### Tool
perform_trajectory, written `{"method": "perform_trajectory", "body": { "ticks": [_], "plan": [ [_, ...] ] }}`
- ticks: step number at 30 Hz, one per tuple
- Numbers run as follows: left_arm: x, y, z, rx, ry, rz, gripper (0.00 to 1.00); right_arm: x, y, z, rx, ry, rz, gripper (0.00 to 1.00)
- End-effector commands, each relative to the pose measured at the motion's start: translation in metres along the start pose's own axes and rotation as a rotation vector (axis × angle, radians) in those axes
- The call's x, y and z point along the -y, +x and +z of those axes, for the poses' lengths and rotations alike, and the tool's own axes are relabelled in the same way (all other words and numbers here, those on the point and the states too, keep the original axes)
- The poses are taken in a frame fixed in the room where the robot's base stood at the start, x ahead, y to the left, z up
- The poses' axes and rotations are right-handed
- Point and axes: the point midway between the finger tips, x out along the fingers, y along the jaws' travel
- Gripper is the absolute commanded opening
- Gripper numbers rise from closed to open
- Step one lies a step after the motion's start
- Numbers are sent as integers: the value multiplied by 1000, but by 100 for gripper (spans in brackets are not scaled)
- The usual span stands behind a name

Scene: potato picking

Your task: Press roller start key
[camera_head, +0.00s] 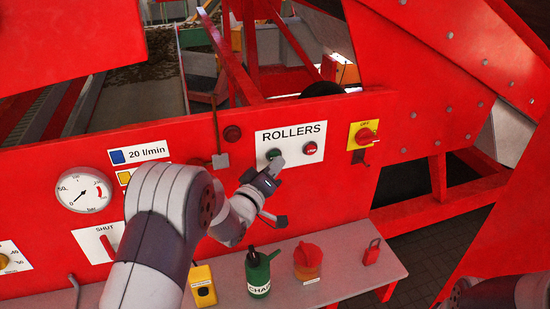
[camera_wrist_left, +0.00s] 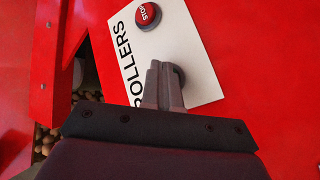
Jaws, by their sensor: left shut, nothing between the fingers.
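The white ROLLERS plate (camera_head: 291,137) is on the red machine front. It carries a dark green round start key (camera_head: 274,154) at its left and a red stop button (camera_head: 310,148) at its right. My left gripper (camera_head: 277,163) is shut and empty, its tips right at the start key's lower edge. In the left wrist view, the shut fingers (camera_wrist_left: 162,78) point at the plate (camera_wrist_left: 195,60) and cover most of the dark start key (camera_wrist_left: 180,76). I cannot tell whether they touch it. The red stop button (camera_wrist_left: 147,15) shows clear of the fingers.
A yellow switch plate with a red OFF knob (camera_head: 366,134) is to the right. A pressure gauge (camera_head: 83,190) is at the left. A grey shelf (camera_head: 340,262) below holds a green can (camera_head: 258,274), an orange-red container (camera_head: 307,262) and a red padlock (camera_head: 372,252).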

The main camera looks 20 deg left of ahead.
Motion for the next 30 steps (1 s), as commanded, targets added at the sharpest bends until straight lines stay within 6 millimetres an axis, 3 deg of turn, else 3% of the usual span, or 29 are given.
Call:
{"method": "perform_trajectory", "body": {
  "ticks": [22,30],
  "plan": [
    [3,4,-3,0,0,0,0,0,2,0,0,0,0,43],
    [-2,-4,3,0,-2,-1,0,0,4,0,0,0,0,43]
  ]
}}
